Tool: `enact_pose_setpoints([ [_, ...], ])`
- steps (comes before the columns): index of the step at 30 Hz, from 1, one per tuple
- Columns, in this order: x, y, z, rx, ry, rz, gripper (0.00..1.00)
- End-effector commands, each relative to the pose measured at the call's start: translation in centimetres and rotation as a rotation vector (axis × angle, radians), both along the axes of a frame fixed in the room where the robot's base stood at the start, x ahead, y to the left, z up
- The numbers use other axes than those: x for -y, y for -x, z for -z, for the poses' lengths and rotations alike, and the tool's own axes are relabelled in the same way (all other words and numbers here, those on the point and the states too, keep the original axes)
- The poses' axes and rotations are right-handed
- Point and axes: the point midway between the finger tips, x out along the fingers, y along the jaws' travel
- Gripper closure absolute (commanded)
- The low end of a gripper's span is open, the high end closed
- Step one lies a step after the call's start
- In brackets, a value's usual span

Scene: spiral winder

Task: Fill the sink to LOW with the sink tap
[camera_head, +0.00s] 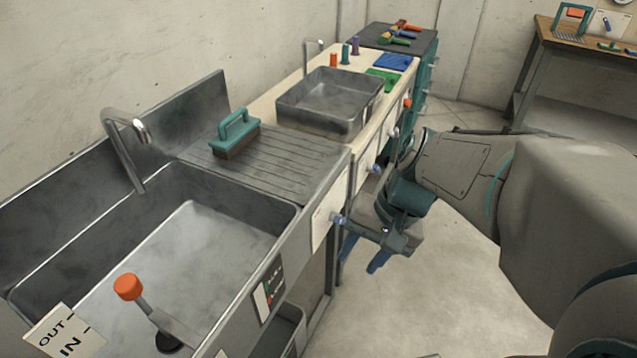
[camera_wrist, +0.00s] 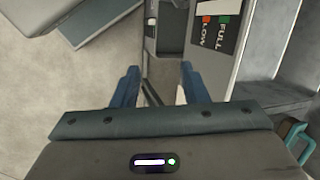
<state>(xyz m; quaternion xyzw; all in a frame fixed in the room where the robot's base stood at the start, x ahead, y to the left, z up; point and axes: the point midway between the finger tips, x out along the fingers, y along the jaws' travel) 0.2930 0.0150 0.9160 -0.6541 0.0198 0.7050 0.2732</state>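The grey sink (camera_head: 190,245) is at the lower left of the head view. A curved metal tap spout (camera_head: 125,140) stands at its back, with no stream visible. An orange-knobbed lever (camera_head: 128,287) stands in the sink beside an OUT/IN label (camera_head: 65,335). A level gauge (camera_head: 269,288) is on the sink's front; the wrist view shows its LOW and FULL marks (camera_wrist: 215,32). A blue knob (camera_head: 339,220) sits by a white plate on the counter front; its function is unclear. My gripper (camera_head: 363,260) is open and empty, pointing down beside the counter front near this knob.
A ribbed drainboard with a teal-handled brush (camera_head: 236,133) adjoins the sink. Beyond it is a smaller metal basin (camera_head: 330,100), with coloured pegs (camera_head: 345,54) behind. More knobs line the counter front. A wooden table (camera_head: 590,45) stands at the far right. Floor is clear below my gripper.

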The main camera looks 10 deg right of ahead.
Motion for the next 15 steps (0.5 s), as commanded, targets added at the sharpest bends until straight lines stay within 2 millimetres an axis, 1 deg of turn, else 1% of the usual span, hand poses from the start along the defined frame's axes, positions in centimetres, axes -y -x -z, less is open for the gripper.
enact_pose_setpoints([
  [1,-0.1,-0.4,3.2,-0.039,-0.072,0.058,0.60],
  [3,-0.3,-1.1,4.8,-0.083,-0.175,0.131,0.60],
  [7,-0.3,-2.8,7.5,-0.141,-0.375,0.268,0.60],
  [10,0.3,-4.6,9.4,-0.164,-0.531,0.370,0.60],
  [14,2.1,-7.1,11.5,-0.163,-0.738,0.496,0.60],
  [15,2.9,-7.9,12.2,-0.157,-0.801,0.533,0.60],
])
